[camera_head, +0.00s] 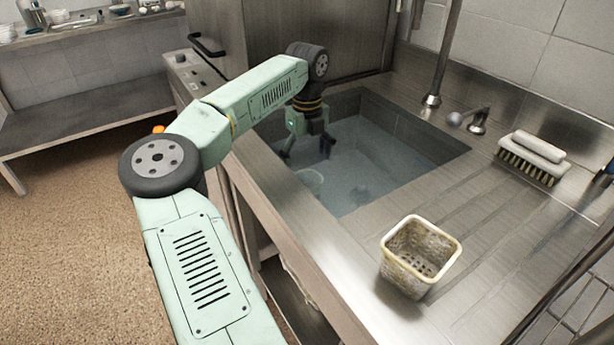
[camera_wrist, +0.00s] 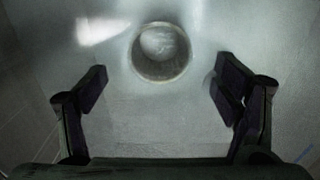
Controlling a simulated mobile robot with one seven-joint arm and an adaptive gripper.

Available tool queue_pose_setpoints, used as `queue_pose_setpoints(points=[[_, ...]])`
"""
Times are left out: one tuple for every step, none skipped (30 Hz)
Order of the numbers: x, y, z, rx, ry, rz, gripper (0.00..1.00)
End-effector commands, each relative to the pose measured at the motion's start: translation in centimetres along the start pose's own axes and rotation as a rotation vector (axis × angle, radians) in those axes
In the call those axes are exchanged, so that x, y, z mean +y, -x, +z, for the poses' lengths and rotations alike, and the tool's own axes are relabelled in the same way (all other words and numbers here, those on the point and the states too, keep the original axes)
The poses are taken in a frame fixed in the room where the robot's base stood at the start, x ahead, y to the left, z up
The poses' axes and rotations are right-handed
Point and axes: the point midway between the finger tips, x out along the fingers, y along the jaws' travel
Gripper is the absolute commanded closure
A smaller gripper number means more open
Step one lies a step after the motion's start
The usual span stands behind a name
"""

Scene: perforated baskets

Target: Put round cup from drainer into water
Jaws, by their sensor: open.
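The round cup (camera_head: 310,180) is in the water (camera_head: 365,160) of the sink, near its front left wall. In the wrist view the cup (camera_wrist: 160,52) shows its round opening, ahead of my gripper and between the lines of its fingers. My gripper (camera_head: 308,147) reaches down into the sink, behind the cup in the head view. In the wrist view its two fingers (camera_wrist: 160,88) are spread wide and hold nothing. The drainer is the perforated square basket (camera_head: 420,255) on the ribbed counter right of the sink; no cup shows in it.
A scrubbing brush (camera_head: 533,157) lies on the counter at the right. A tap (camera_head: 468,120) and a vertical pipe (camera_head: 443,60) stand behind the sink. The sink walls surround my gripper closely on the left. The water right of the cup is clear.

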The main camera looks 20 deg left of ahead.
Motion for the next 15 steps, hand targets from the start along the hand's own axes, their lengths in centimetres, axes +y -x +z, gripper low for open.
queue_pose_setpoints(points=[[-0.1,0.8,0.0,-0.003,-0.001,-0.001,0.18],[-0.1,1.2,0.0,-0.003,-0.001,0.0,0.18],[0.0,1.7,0.0,-0.002,-0.001,0.0,0.18],[0.0,2.0,0.0,-0.001,-0.001,0.001,0.18],[0.0,2.2,0.0,-0.001,-0.001,0.001,0.18],[0.0,2.5,0.0,-0.001,-0.001,0.0,0.18],[0.0,2.7,0.0,-0.001,-0.001,0.0,0.18],[0.0,2.8,0.0,-0.001,-0.001,0.0,0.18],[0.0,2.9,0.0,-0.001,-0.001,0.0,0.18],[0.0,2.9,0.0,0.0,-0.001,0.0,0.18],[0.0,3.0,0.0,0.0,-0.001,0.0,0.18],[0.0,3.0,0.0,0.0,-0.001,0.0,0.18],[0.0,3.0,0.0,0.0,-0.001,0.0,0.18],[0.0,2.9,0.0,0.0,-0.001,0.0,0.18],[0.0,2.9,0.0,0.0,-0.001,0.0,0.18]])
